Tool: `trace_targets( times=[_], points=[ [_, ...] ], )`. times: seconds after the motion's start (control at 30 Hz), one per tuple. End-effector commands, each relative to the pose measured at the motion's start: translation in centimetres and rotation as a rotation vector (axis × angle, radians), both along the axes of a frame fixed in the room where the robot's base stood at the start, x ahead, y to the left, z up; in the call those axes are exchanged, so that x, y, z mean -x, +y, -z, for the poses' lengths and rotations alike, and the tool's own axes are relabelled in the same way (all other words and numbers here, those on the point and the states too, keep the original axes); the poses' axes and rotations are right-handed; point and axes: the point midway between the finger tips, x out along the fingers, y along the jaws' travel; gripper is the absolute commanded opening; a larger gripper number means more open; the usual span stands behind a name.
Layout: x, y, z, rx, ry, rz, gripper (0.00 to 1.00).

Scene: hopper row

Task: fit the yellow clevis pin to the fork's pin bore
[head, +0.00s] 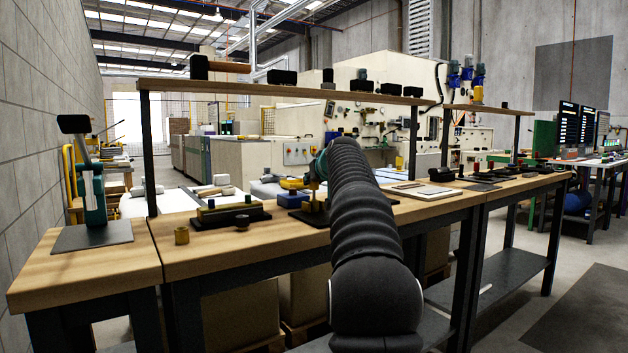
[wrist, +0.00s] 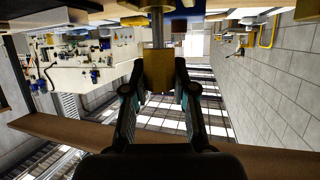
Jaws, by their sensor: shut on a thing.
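My gripper (wrist: 158,78) is shut on the yellow clevis pin (wrist: 157,70) in the wrist view. The fingers press its yellow block-like head from both sides, and its grey steel shank (wrist: 157,30) runs away toward the top edge. In the head view my arm hides most of the gripper. A yellow fork-like part (head: 315,206) stands on a dark base on the bench, just below and beside the gripper. I cannot tell where the shank's tip is relative to the bore; the bore itself does not show.
A teal press-like stand (head: 93,195) is at the far left. A shelf (head: 280,90) with dark items spans above the bench.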

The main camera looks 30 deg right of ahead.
Motion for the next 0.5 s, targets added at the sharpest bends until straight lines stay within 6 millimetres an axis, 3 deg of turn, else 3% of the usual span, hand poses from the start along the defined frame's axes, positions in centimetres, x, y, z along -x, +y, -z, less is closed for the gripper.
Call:
trace_targets(
  times=[0.5],
  points=[
    [0.0,0.0,1.3,0.000,0.000,0.000,0.00]
  ],
)
